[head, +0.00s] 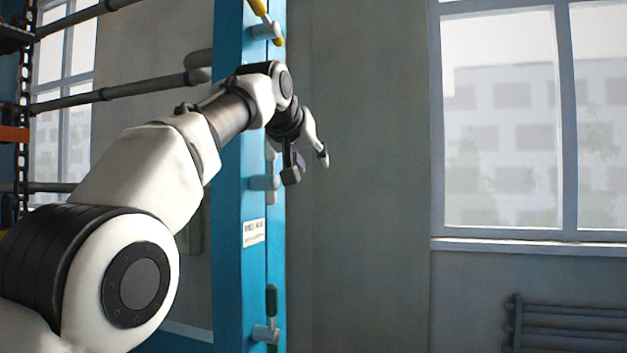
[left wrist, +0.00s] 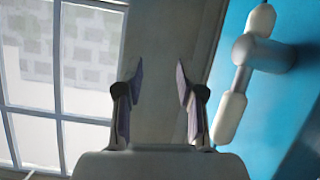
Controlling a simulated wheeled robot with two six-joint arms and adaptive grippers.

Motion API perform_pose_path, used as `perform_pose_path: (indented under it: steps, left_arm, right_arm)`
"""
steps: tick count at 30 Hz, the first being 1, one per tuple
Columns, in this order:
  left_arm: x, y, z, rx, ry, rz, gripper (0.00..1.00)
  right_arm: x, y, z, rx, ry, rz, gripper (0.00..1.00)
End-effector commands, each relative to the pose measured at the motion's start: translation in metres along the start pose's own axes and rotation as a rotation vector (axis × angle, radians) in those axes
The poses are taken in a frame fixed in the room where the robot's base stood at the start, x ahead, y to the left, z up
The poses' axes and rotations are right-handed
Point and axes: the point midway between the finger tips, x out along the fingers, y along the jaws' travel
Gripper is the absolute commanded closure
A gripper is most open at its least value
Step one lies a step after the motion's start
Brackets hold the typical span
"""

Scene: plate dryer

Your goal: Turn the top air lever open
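The highest lever in the head view has a yellow handle (head: 266,22), slanted, on a grey fitting of the blue post (head: 229,285); the picture's top edge cuts it off. My left gripper (head: 308,168) is open and empty, lower down and to the right of the post. Behind it on the post is a grey fitting (head: 264,183), partly hidden by the gripper. In the left wrist view the gripper's fingers (left wrist: 160,82) are apart with nothing between them. A pale grey fitting (left wrist: 262,52) on the blue post stands right of the fingers, apart from them. My right gripper is not in view.
Lower on the post is a lever with a dark green handle (head: 271,301). A label (head: 254,232) is on the post. Grey pipes (head: 120,91) run left of it. The wall (head: 365,150) right of the post is bare up to a window (head: 500,120); a radiator (head: 570,325) is below.

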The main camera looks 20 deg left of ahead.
Motion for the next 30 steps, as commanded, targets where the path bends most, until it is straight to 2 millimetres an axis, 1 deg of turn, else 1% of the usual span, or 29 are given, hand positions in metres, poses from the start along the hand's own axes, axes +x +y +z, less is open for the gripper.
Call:
perform_pose_path:
  steps: [1,3,6,9,15,16,17,18,19,24,26,29,30]
  left_arm:
    - [0.009,-0.002,0.007,0.000,-0.011,-0.002,0.62]
    - [0.019,-0.004,0.013,0.000,-0.021,-0.004,0.62]
    - [0.029,-0.006,0.020,0.000,-0.032,-0.007,0.62]
    - [0.032,-0.006,0.022,0.001,-0.035,-0.007,0.62]
    - [0.032,-0.006,0.022,0.001,-0.036,-0.007,0.62]
    - [0.032,-0.006,0.022,0.001,-0.036,-0.007,0.65]
    - [0.032,-0.006,0.022,0.001,-0.036,-0.007,0.76]
    - [0.032,-0.006,0.022,0.001,-0.036,-0.007,0.90]
    - [0.032,-0.006,0.022,0.001,-0.036,-0.007,1.00]
    - [0.032,-0.006,0.022,0.033,-0.034,-0.006,1.00]
    - [0.032,-0.005,0.013,0.110,0.007,-0.001,1.00]
    - [0.032,0.002,-0.026,0.344,0.218,0.000,1.00]
    - [0.034,0.005,-0.041,0.455,0.318,-0.017,1.00]
  right_arm:
    - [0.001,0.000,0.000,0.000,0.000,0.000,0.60]
    - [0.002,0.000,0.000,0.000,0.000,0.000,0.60]
    - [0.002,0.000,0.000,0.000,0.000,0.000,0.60]
    - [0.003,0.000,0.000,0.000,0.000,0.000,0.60]
    - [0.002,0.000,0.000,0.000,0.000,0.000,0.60]
    - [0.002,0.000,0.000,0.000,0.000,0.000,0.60]
    - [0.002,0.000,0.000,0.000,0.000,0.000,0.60]
    - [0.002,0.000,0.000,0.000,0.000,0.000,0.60]
    - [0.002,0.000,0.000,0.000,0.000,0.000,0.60]
    - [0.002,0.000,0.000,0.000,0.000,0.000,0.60]
    - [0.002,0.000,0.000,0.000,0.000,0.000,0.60]
    - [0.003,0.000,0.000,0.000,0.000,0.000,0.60]
    - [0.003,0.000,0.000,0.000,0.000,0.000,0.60]
